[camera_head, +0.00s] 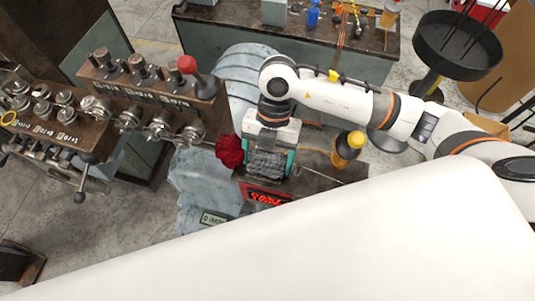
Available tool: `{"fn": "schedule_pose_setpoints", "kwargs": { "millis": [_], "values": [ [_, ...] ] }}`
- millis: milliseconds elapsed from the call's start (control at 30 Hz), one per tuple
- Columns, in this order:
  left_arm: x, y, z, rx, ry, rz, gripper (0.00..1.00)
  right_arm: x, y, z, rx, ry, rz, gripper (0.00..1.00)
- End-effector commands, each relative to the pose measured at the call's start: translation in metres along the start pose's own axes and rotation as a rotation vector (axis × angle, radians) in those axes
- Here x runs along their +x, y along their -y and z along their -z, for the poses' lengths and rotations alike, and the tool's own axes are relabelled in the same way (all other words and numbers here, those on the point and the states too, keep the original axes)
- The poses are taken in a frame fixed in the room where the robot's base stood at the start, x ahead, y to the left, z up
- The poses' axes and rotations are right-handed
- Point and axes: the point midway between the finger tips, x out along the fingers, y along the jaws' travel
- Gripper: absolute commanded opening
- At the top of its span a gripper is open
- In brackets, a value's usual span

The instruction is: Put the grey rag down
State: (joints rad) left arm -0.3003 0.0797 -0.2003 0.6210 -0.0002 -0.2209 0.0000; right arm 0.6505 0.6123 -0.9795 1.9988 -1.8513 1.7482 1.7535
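My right gripper (267,158) reaches down at the centre, its arm coming in from the right. The grey rag (268,164) fills the space between its two teal-edged fingers, and the gripper looks shut on it. The rag is over the dark bench top (318,168), near a red-lit display (266,197). Whether its underside touches the bench is hidden from this high angle. My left gripper is not in view.
A red rag (229,151) lies just left of the gripper. A yellow-and-black bottle (347,149) stands to its right. A lever with a red knob (187,65) rises from the machine panel at left. A bench with small items (240,13) stands behind.

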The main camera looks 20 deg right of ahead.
Motion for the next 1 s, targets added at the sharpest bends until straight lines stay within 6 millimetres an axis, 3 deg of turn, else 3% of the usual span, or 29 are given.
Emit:
{"fn": "schedule_pose_setpoints", "kwargs": {
  "millis": [233,367,800,1000],
  "values": [
    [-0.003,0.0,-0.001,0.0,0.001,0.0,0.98,-0.004,0.0,-0.001,0.0,0.0,0.0,0.81],
    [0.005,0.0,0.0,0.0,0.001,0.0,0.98,-0.014,0.001,0.001,0.0,-0.004,0.002,0.81],
    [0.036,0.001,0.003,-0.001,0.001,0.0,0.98,-0.102,0.001,0.001,0.0,-0.004,0.004,0.81],
    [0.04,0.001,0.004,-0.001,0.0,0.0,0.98,-0.12,0.0,-0.001,0.001,-0.001,0.001,0.81]
  ]
}}
